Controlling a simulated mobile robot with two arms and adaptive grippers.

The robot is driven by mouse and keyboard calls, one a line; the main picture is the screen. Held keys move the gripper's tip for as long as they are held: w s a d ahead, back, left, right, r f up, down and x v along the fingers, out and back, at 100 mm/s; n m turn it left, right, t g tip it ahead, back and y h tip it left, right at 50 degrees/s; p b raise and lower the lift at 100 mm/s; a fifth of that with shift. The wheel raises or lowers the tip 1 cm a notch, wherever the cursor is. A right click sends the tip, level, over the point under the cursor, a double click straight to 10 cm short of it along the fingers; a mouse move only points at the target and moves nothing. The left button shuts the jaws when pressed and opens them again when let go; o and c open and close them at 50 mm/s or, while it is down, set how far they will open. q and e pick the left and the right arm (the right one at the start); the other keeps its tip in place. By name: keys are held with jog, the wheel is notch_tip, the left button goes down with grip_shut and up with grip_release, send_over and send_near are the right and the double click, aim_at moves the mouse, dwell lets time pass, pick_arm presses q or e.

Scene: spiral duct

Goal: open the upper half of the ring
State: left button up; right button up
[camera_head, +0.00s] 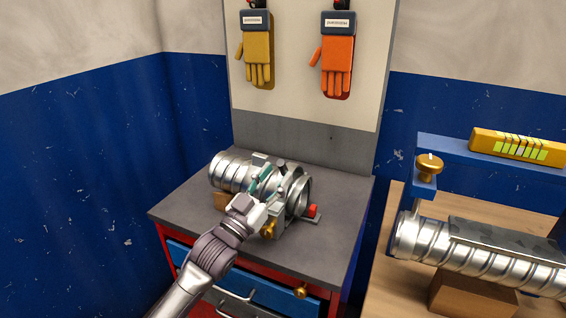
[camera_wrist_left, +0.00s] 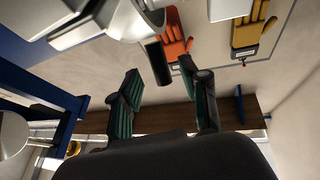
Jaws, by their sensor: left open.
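A silver clamp ring (camera_head: 303,192) stands at the right end of a short spiral duct (camera_head: 230,172) on the cabinet top. Its upper half seems to be down; the arm hides part of its front. A brass knob (camera_head: 268,230) and a red knob (camera_head: 312,211) sit low by the ring. My left gripper (camera_head: 262,182) is in front of and above the duct, just left of the ring. In the left wrist view its green-padded fingers (camera_wrist_left: 160,97) are apart, with a dark cylindrical piece (camera_wrist_left: 156,62) beyond the gap. I cannot tell if they touch anything. My right gripper is not in view.
The grey cabinet top (camera_head: 185,208) has free room at the left and right. Yellow and orange gloves (camera_head: 338,55) hang on the board behind. A wooden bench at the right carries a long spiral duct (camera_head: 490,262) under a blue beam (camera_head: 450,150).

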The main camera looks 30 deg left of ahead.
aim_at(280, 170)
pick_arm(q)
jog(key=shift+x, duration=1.2)
jog(key=shift+w+r, duration=0.25)
jog(key=shift+w, duration=0.25)
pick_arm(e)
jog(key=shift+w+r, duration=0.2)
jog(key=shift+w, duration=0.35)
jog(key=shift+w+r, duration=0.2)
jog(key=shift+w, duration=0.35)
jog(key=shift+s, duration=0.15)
pick_arm(q)
jog(key=shift+c, duration=0.9)
grip_shut()
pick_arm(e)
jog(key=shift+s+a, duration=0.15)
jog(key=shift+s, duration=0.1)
